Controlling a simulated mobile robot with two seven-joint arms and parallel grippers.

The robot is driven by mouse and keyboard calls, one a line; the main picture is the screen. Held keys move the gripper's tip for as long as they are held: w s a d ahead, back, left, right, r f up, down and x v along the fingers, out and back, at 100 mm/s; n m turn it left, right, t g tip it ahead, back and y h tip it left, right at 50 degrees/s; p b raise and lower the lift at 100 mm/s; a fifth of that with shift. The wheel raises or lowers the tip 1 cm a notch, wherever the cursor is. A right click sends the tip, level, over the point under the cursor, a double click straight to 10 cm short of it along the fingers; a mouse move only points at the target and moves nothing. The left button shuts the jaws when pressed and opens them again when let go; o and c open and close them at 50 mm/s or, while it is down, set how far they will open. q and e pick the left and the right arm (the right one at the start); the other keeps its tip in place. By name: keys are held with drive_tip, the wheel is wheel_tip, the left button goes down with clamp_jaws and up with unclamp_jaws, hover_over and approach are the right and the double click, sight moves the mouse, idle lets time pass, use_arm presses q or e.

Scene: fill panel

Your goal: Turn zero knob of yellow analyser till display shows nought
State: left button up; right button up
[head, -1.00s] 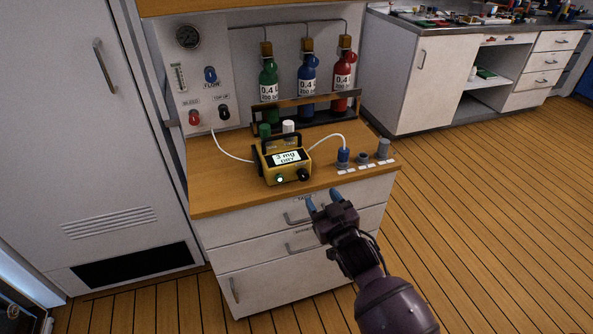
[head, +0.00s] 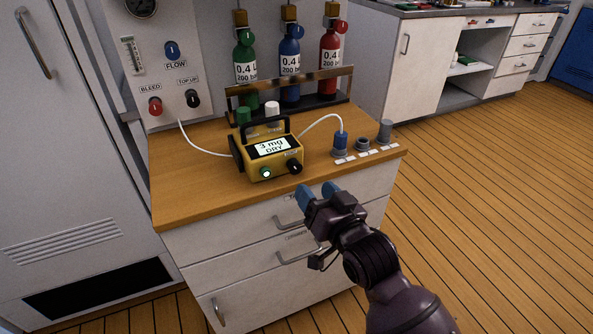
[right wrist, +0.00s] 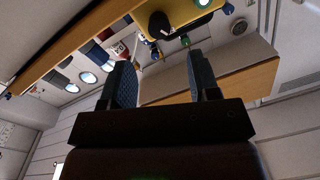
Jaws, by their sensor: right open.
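The yellow analyser (head: 267,156) stands on the wooden worktop. Its display (head: 272,147) reads "3 mg DRY". A black knob (head: 294,166) is at the right of its front face, and a lit green button or lamp (head: 265,172) is at the left. My right gripper (head: 317,190) is open and empty, in front of the worktop edge, below and right of the black knob and apart from it. In the right wrist view the open fingers (right wrist: 163,82) show below the analyser (right wrist: 185,12) and its black knob (right wrist: 159,23). My left gripper does not show.
Green, blue and red bottles (head: 289,65) stand in a rack behind the analyser. A white hose (head: 318,122) runs to a blue fitting (head: 340,140) on the right. Drawer handles (head: 290,220) jut out below the worktop. A panel with knobs (head: 170,70) is at back left.

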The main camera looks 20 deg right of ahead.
sight(297, 169)
drive_tip(key=w, duration=0.4)
drive_tip(key=w+b, duration=0.1)
drive_tip(key=w, duration=0.1)
drive_tip(key=shift+w+a+f, duration=0.2)
drive_tip(key=shift+w+a, duration=0.1)
drive_tip(key=shift+w+a+r, duration=0.1)
drive_tip(key=shift+w, duration=0.6)
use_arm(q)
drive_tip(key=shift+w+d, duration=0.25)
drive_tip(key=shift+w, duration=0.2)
use_arm(e)
drive_tip(key=shift+c, duration=0.5)
